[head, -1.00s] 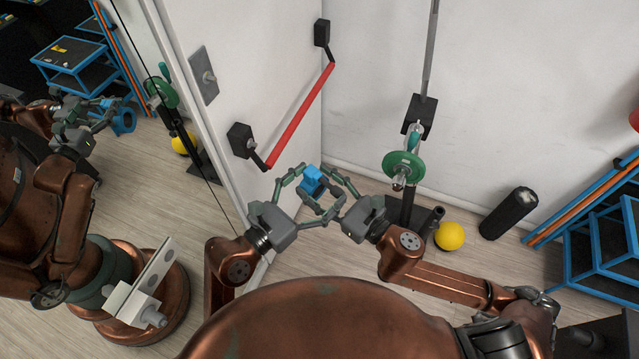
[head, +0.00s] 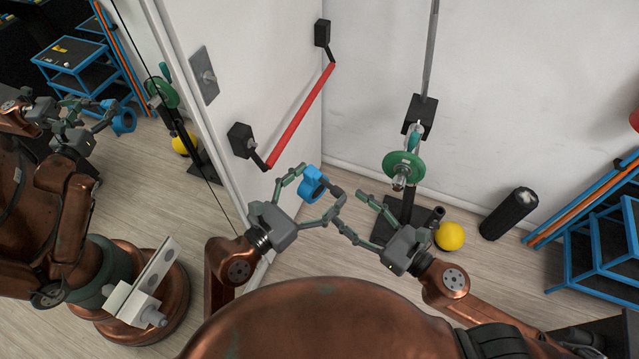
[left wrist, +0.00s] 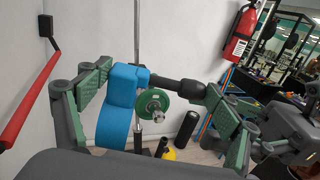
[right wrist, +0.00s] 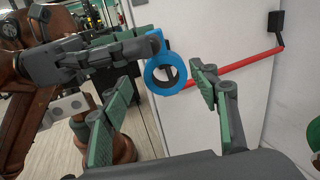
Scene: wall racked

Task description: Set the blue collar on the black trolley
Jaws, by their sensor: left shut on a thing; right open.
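The blue collar (head: 313,183) is a ring with a block on its side and a dark stub sticking out. My left gripper (head: 318,181) is shut on it and holds it in the air, in front of the door. In the left wrist view the collar (left wrist: 121,108) sits between the fingers, the dark stub reaching to the right finger. My right gripper (head: 347,208) is open and empty, just right of and below the collar. In the right wrist view the collar (right wrist: 166,74) shows ahead, clear of the fingers. I cannot make out the black trolley for sure.
A dark flat surface (head: 605,334) lies at the bottom right, cut off. A blue-framed rack (head: 596,262) is at right. A weight stand with a green plate (head: 403,169), a yellow ball (head: 450,236) and a black roller (head: 508,213) stand by the wall. A mirror is at left.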

